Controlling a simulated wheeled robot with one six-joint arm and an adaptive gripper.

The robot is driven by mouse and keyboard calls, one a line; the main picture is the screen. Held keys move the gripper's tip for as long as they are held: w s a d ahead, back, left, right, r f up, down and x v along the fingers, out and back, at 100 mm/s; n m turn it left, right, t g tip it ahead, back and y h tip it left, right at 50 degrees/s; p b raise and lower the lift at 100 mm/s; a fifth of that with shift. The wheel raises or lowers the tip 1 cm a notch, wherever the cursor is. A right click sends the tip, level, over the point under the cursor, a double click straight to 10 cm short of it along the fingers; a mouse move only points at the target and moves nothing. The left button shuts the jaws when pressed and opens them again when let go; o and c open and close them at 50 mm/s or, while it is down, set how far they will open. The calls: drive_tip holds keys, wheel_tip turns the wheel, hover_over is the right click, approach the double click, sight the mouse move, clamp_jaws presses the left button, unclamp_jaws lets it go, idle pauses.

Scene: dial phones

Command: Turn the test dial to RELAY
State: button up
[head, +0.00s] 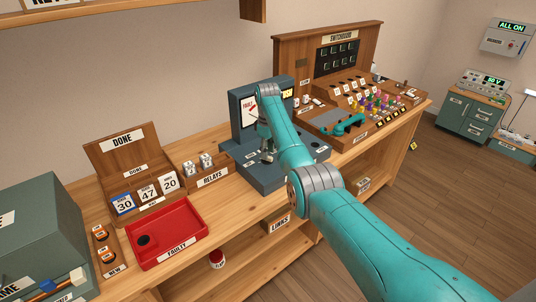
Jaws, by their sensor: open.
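The blue-grey test unit (240,172) stands on the wooden bench in the middle of the head view. Its upright back carries a white gauge panel (249,112) with red lettering and a lit yellow sign (287,94). My teal arm crosses in front of the unit. My gripper (267,150) is small and dark, pointing down over the unit's base, open, with nothing seen between its fingers. I cannot make out the test dial or its RELAY mark; the arm and gripper cover part of the base. Contact between gripper and unit cannot be told.
Left of the unit are a RELAYS box (212,178), a wooden DONE rack (112,152) with numbered cards, and a red FAULTY tray (188,218). The switchboard (290,50) with a teal handset (345,125) stands close on the right.

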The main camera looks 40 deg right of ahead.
drive_tip(key=shift+a+f, duration=0.1)
drive_tip(key=shift+f, duration=0.85)
clamp_jaws()
